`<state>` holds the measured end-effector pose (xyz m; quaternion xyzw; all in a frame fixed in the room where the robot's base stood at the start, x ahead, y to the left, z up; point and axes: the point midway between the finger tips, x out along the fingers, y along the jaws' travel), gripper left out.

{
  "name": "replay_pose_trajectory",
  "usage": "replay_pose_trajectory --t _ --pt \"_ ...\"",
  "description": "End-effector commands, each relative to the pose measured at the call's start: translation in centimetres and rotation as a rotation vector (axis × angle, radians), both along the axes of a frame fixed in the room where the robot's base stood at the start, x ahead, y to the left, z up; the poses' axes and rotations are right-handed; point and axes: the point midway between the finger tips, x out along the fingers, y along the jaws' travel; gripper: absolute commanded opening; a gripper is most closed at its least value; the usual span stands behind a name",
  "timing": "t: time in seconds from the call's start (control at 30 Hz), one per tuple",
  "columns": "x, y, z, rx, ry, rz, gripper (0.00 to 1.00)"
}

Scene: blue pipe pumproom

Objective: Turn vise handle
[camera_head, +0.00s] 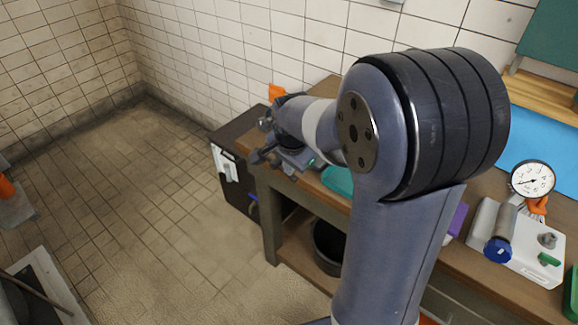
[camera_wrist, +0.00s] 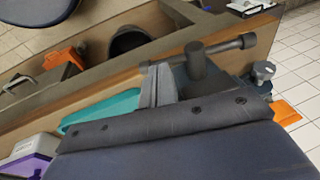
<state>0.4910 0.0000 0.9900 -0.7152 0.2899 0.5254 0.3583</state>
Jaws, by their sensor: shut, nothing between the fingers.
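The grey vise (camera_head: 297,159) stands at the left end of the wooden workbench, partly hidden behind my arm in the head view. Its handle (camera_wrist: 222,45) is a dark bar with knobbed ends, running through a thick round screw head (camera_wrist: 196,61) in the wrist view. My gripper (camera_wrist: 161,69) is shut and empty. Its grey fingertips are close to the bar's left part, left of the screw head; whether they touch it I cannot tell. The gripper body hides most of the vise in the wrist view.
The workbench (camera_head: 262,186) has a dark bucket (camera_head: 328,246) under it. A teal tray (camera_head: 337,180) lies near the vise. A dark cabinet (camera_head: 232,170) stands beyond the bench end. A pressure gauge (camera_head: 533,180) is at right.

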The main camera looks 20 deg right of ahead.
Motion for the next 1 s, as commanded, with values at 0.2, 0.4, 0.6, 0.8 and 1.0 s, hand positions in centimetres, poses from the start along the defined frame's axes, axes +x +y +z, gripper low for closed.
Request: replay_pose_trajectory --t 0.2,0.4,0.6,0.8,1.0 --pt "0.2 0.0 -0.8 0.000 0.000 0.000 0.00" --pt "0.2 0.0 -0.8 0.000 0.000 0.000 0.00" --pt "0.1 -0.1 -1.3 0.018 -0.021 -0.001 0.00" --pt "-0.1 -0.2 -2.0 0.071 -0.093 -0.002 0.00" --pt "-0.2 -0.3 -2.5 0.083 -0.112 -0.001 0.00"
